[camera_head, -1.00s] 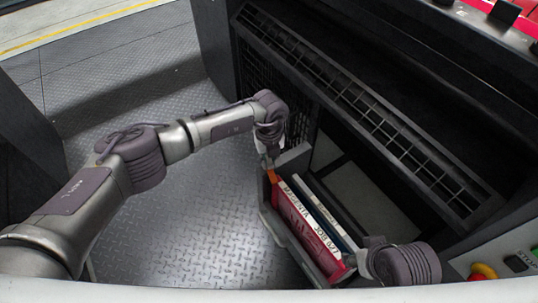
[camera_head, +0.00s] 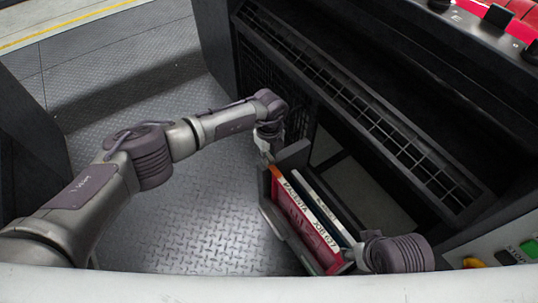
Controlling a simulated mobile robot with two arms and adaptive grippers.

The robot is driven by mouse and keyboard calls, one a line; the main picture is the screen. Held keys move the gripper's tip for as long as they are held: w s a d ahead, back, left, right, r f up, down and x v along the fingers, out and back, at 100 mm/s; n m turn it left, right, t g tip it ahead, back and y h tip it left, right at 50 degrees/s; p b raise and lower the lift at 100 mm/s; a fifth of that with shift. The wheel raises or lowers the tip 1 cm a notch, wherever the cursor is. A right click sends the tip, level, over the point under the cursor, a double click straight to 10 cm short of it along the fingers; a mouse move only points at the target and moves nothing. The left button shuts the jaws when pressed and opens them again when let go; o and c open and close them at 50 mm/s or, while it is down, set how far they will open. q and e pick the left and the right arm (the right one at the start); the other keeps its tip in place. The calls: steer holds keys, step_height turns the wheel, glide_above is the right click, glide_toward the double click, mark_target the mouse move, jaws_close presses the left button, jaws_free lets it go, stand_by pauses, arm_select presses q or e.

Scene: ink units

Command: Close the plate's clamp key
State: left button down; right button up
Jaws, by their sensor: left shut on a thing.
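The red plate (camera_head: 305,232) stands on edge in a dark open holder (camera_head: 272,222) at the lower middle. A white label strip with "MAGENTA JOB 627" runs along its top. A small orange part (camera_head: 277,173) shows at the plate's far end. My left gripper (camera_head: 264,153) is at the holder's far corner, shut on a small part there that appears to be the clamp key, mostly hidden by the fingers. My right gripper (camera_head: 353,257) is at the holder's near end, beside the plate; its fingers are too hidden to tell their state.
A second, dark plate with a pale label (camera_head: 318,200) stands beside the red one. The big dark machine (camera_head: 385,110) with a long slotted grille rises to the right. Green and yellow buttons (camera_head: 530,248) sit at lower right. The metal floor at left is clear.

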mark_target(269, 156)
arm_select(q)
steer(key=c, duration=1.1)
jaws_free()
step_height(269, 156, up, 12)
steer(key=shift+r, duration=0.1)
steer(key=shift+s, duration=0.1)
